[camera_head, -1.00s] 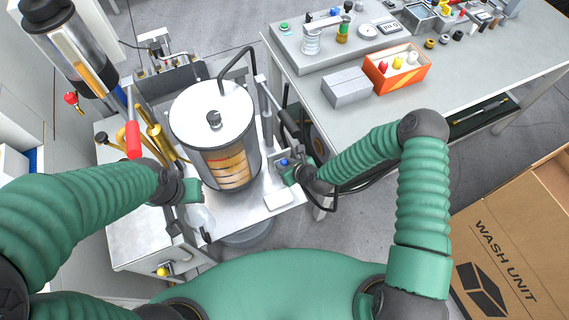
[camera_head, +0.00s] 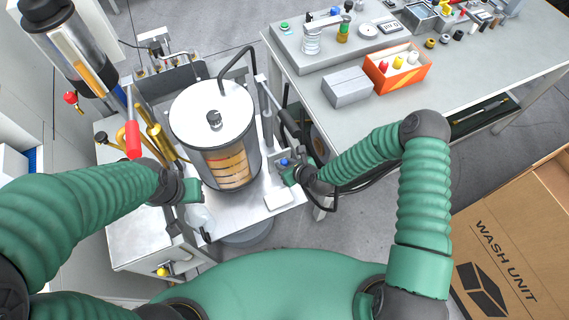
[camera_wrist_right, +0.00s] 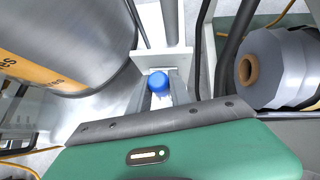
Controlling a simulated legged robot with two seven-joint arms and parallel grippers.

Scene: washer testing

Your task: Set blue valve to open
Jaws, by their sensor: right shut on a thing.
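The blue valve (camera_head: 284,161) has a round blue knob and sits at the right side of the clear-walled cylinder (camera_head: 228,150), on the washer's pale plate. My right gripper (camera_head: 287,170) is at the knob. In the right wrist view the blue knob (camera_wrist_right: 158,82) lies between the two fingers of my right gripper (camera_wrist_right: 160,95), which are shut on it. The knob's lower part and stem are hidden by the fingers. My left gripper (camera_head: 195,190) is at the cylinder's lower left, apart from the blue valve. Its fingers are too small and covered to read.
A red-handled lever (camera_head: 133,140) stands left of the cylinder. A grey table (camera_head: 440,95) at the right holds an orange box (camera_head: 398,68) and a grey block (camera_head: 347,87). A cardboard box (camera_head: 510,235) stands lower right. A grey roll (camera_wrist_right: 275,70) is close on the right in the wrist view.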

